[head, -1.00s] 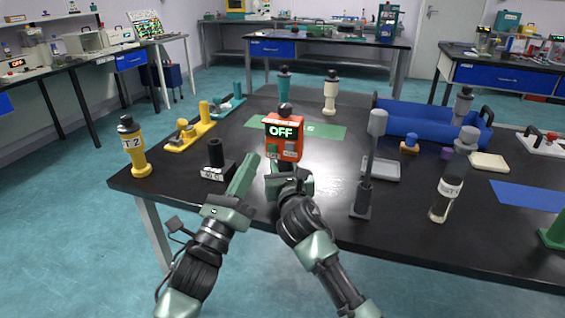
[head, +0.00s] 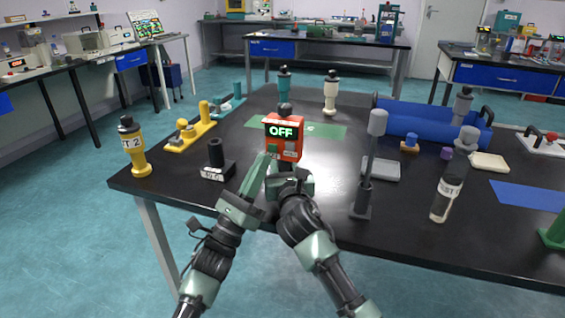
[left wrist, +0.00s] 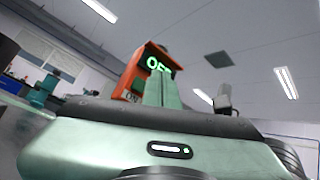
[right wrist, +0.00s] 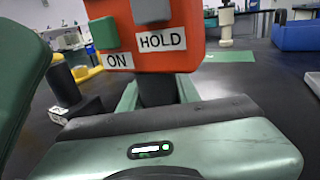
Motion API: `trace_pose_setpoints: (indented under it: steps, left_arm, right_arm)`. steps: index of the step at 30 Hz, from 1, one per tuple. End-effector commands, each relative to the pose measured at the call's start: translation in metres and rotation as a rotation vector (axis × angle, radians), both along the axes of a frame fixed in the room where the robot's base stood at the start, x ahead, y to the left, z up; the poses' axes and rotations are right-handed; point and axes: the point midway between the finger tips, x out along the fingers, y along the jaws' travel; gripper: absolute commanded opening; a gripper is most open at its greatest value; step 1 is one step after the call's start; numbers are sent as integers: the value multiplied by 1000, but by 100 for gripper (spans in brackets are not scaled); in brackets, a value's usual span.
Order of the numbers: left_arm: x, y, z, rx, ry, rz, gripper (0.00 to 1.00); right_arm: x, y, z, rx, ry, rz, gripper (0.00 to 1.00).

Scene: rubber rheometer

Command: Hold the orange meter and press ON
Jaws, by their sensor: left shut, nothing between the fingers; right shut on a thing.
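The orange meter (head: 285,138) stands upright above the table with its display lit and reading OFF. My right gripper (head: 288,178) is shut on the dark stem below the meter's body; the stem (right wrist: 157,90) shows between its fingers in the right wrist view. A green button (right wrist: 104,32) sits above the ON label, and a grey button (right wrist: 151,10) above the HOLD label. My left gripper (head: 268,156) is shut and empty, its tips close in front of the green button side. In the head view I cannot tell whether they touch it.
A green mat (head: 325,131) lies behind the meter.

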Motion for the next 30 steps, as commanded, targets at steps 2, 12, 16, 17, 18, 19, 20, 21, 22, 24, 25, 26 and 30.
trace_pose_setpoints:
  steps: [2,12,16,17,18,19,20,21,22,24,25,26,30]
  left_arm:
    - [8,-3,0,-2,1,0,0]
    - [20,-7,0,-1,0,-1,0]
    - [20,-7,0,-1,0,-1,0]
    - [20,-7,0,-1,0,-1,0]
    - [20,-7,0,-1,0,-1,0]
    - [19,-7,0,-1,0,-1,0]
    - [19,-7,0,-1,0,-1,0]
    - [19,-7,0,-1,0,-1,0]
    - [19,-7,0,-1,0,-1,0]
    - [19,-7,0,-1,0,-1,0]
    - [19,-7,0,-1,0,-1,0]
    - [19,-7,0,-1,0,-1,0]
    - [19,-7,0,-1,0,-1,0]
  right_arm:
    - [0,0,-1,0,1,0,0]
    - [0,0,-1,0,1,0,0]
    - [0,0,-1,0,1,0,0]
    - [0,0,-1,0,1,0,0]
    - [0,0,-1,0,1,0,0]
    - [0,0,-1,0,1,0,0]
    - [0,0,-1,0,1,0,0]
    - [0,0,-1,0,1,0,0]
    - [0,0,-1,0,1,0,0]
    - [0,0,-1,0,1,0,0]
    - [0,0,-1,0,1,0,0]
    - [0,0,-1,0,1,0,0]
    - [0,0,-1,0,1,0,0]
